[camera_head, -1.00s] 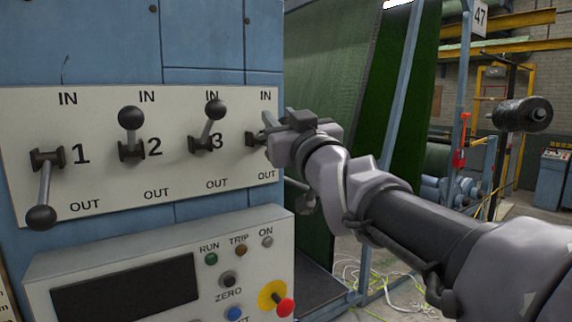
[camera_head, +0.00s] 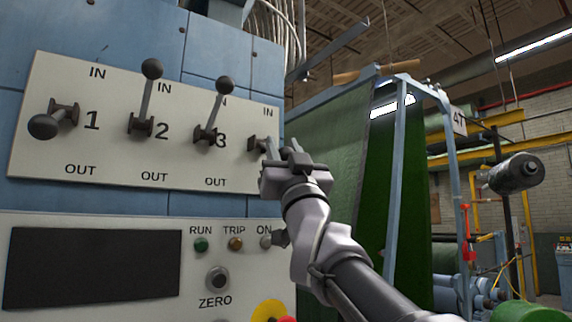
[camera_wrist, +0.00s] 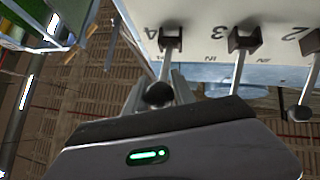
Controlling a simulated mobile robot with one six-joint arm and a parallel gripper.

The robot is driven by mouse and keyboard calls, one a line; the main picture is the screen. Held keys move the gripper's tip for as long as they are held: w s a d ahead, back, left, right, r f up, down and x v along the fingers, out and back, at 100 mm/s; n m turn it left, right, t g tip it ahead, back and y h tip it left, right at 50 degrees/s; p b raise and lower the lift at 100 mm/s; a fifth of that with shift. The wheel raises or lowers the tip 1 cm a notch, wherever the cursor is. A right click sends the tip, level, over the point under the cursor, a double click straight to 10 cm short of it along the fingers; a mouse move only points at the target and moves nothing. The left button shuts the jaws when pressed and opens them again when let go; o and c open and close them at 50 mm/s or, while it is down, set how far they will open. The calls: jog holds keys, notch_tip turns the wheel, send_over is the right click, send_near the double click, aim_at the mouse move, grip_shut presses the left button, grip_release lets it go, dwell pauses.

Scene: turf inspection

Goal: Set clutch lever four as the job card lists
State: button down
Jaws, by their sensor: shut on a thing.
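A pale plate (camera_head: 110,170) on the blue cabinet carries levers marked IN above and OUT below. Clutch lever four's pivot (camera_head: 258,143) is at the plate's right end; its handle is mostly hidden by my gripper (camera_head: 272,146). In the wrist view, upside down, lever four (camera_wrist: 167,65) runs to a dark ball knob (camera_wrist: 159,95) between my gripper's fingers (camera_wrist: 161,88), which are shut on it. Lever 2 (camera_head: 148,95) and lever 3 (camera_head: 216,108) point up towards IN. Lever 1 (camera_head: 45,126) sticks outward and slightly down. No job card is readable.
Below is a control panel with a dark screen (camera_head: 90,268), a green RUN lamp (camera_head: 201,244), a ZERO button (camera_head: 217,279) and a yellow-backed red button at the bottom edge. Green turf (camera_head: 400,190) hangs in a blue frame (camera_head: 395,180) at right.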

jog(key=shift+w+a+f+b, duration=0.15)
jog(key=shift+f+b, duration=0.1)
jog(key=shift+f, duration=0.15)
jog(key=shift+w+f+b, duration=0.15)
jog(key=shift+f+b, duration=0.05)
jog(key=shift+f, duration=0.15)
dwell(0.7)
jog(key=c, duration=1.1)
grip_release()
jog(key=shift+o, duration=0.2)
jog(key=shift+r, duration=0.15)
jog(key=shift+s, duration=0.1)
jog(key=b+v, duration=0.3)
jog(key=v, duration=1.4)
jog(key=shift+s+b, duration=0.15)
jog(key=shift+b, duration=0.25)
